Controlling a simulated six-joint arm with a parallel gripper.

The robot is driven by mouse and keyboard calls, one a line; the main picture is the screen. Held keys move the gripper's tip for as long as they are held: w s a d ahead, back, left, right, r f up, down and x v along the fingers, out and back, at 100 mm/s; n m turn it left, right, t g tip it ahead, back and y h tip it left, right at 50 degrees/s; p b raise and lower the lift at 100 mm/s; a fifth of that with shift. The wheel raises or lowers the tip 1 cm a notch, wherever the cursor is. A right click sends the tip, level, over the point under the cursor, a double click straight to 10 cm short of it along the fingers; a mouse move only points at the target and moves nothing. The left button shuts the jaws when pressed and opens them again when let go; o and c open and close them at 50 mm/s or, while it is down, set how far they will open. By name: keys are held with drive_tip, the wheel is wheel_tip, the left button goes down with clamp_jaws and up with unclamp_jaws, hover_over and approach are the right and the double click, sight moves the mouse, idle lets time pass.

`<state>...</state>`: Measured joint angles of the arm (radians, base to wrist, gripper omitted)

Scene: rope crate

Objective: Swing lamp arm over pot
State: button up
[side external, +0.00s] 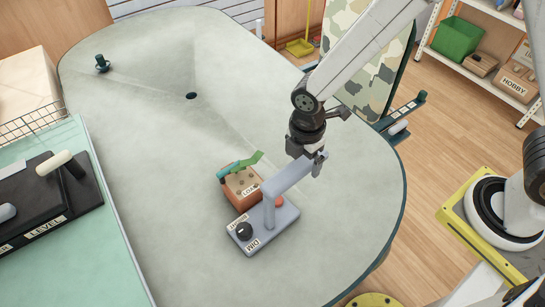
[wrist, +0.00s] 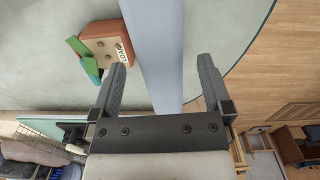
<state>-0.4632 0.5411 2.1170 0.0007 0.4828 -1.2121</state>
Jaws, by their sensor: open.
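The grey-blue lamp has a flat base (side external: 272,230) with a black knob and labels on the table. Its arm (side external: 287,178) rises from a post and points to the upper right, away from the pot. The orange-brown pot (side external: 237,192) stands just behind the base, with a green leafy piece (side external: 243,163) on top. My gripper (side external: 316,163) is at the arm's far end. In the wrist view my open gripper (wrist: 164,75) has a finger on each side of the lamp arm (wrist: 153,45); whether either touches it I cannot tell. The pot (wrist: 107,45) is left of the arm there.
The pale green-grey table (side external: 150,140) is mostly clear, with a dark hole (side external: 191,96) and a dark green knob (side external: 101,64) farther back. A black lever panel (side external: 50,200) lies at the left. A camouflage-patterned panel (side external: 365,80) stands behind my arm.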

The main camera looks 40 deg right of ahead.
drive_tip(key=shift+f, duration=0.65)
clamp_jaws()
